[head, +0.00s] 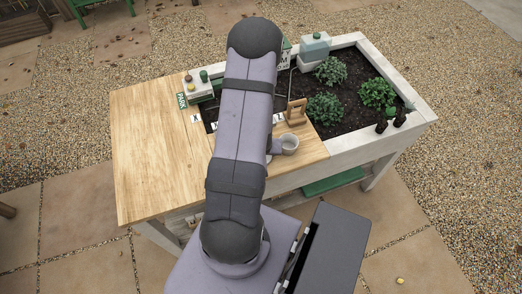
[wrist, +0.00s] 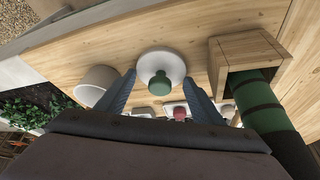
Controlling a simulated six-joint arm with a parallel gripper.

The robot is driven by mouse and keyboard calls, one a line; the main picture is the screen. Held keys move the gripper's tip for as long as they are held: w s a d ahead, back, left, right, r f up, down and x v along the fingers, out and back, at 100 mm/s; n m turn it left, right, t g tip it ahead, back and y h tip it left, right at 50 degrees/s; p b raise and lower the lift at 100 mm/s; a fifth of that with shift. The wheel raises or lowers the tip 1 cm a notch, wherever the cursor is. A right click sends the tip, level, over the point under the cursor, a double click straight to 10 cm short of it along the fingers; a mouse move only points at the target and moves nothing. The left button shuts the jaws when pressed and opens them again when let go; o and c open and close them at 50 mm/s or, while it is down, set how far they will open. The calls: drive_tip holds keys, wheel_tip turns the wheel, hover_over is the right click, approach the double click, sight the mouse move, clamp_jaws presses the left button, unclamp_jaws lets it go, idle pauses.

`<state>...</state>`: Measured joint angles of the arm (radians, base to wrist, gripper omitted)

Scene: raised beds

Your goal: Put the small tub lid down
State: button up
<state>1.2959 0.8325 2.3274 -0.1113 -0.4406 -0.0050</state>
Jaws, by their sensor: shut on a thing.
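The small tub lid is a white disc (wrist: 161,64) with a green knob (wrist: 159,84), seen in the wrist view. My gripper (wrist: 160,78) is shut on it, with one blue-grey finger at each side of the disc. Wooden tabletop shows behind the lid; I cannot tell whether the lid touches it. In the head view my arm hides the lid and most of the gripper.
A wooden holder (wrist: 222,62) with a green cylinder (wrist: 257,100) is at right. The tabletop's left side (head: 150,150) is clear. A planted soil bed (head: 350,95) lies right.

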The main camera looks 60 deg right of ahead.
drive_tip(key=shift+f, duration=0.25)
drive_tip(key=o, duration=0.7)
drive_tip(key=shift+r, duration=0.1)
drive_tip(key=shift+o, duration=0.2)
drive_tip(key=shift+r, duration=0.25)
drive_tip(key=p+v, duration=0.5)
drive_tip(key=v, duration=0.6)
drive_tip(key=shift+r+p, duration=0.25)
drive_tip(key=shift+p, duration=0.05)
drive_tip(key=shift+s+a+r+p, duration=0.1)
drive_tip(key=shift+a+p, duration=0.1)
drive_tip(key=shift+p, duration=0.3)
